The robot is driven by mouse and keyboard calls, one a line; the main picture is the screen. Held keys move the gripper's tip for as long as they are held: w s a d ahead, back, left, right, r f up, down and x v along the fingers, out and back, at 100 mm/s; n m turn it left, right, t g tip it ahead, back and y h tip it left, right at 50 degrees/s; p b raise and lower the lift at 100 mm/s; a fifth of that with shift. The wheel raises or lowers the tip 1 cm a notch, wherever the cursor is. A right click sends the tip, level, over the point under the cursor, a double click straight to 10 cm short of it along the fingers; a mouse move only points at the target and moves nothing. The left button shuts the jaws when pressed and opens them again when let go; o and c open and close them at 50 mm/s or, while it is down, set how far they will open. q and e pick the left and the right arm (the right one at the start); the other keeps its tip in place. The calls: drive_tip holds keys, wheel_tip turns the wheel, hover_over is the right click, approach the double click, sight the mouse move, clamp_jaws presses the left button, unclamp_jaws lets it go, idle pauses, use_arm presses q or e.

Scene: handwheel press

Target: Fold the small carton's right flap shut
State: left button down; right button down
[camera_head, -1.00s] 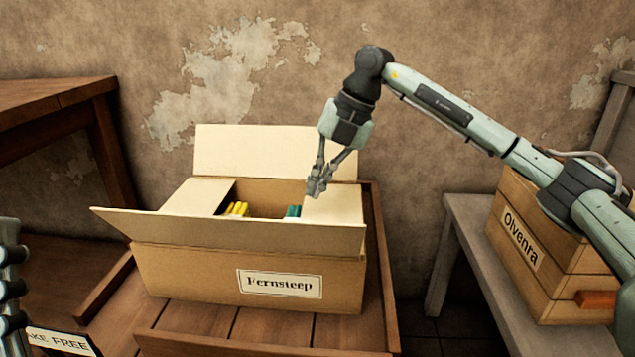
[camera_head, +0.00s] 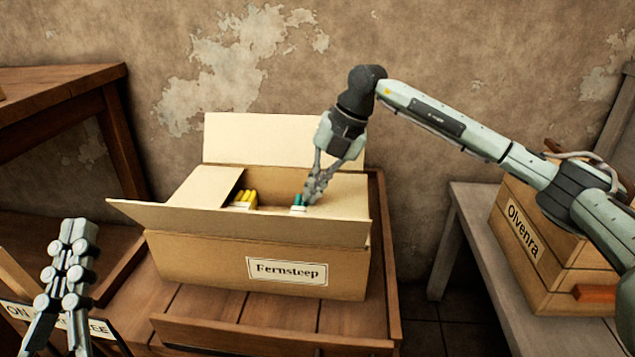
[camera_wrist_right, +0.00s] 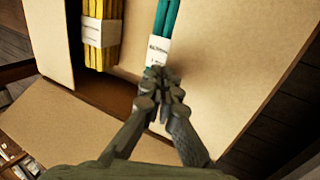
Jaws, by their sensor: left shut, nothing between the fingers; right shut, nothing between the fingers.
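The small carton labelled Fernsteep (camera_head: 215,262) stands on a wooden stand. Its right flap (camera_head: 342,192) lies folded inward, looking about level over the right part of the opening; it also shows in the right wrist view (camera_wrist_right: 245,60). The left flap (camera_head: 203,186) lies inward too. The back flap (camera_head: 280,140) stands up and the front flap (camera_head: 240,222) slopes outward. My right gripper (camera_head: 312,192) is shut and empty at the right flap's inner edge, beside a teal bundle (camera_wrist_right: 163,22); contact is unclear. My left gripper (camera_head: 68,262) is shut and empty, left of the carton.
A yellow bundle (camera_head: 245,199) is inside the carton. A wooden crate labelled Olvenra (camera_head: 545,255) stands on a grey bench (camera_head: 480,215) at right. A brown table (camera_head: 60,95) is at back left. A partly hidden sign (camera_head: 100,327) lies behind my left gripper.

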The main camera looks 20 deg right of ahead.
sight(335, 206)
drive_tip(key=shift+r+p, duration=0.35)
drive_tip(key=shift+r, duration=0.25)
drive_tip(key=v, duration=1.1)
drive_tip(key=shift+s+d+r, duration=0.15)
drive_tip(key=shift+s+r, duration=0.05)
drive_tip(key=shift+r, duration=0.15)
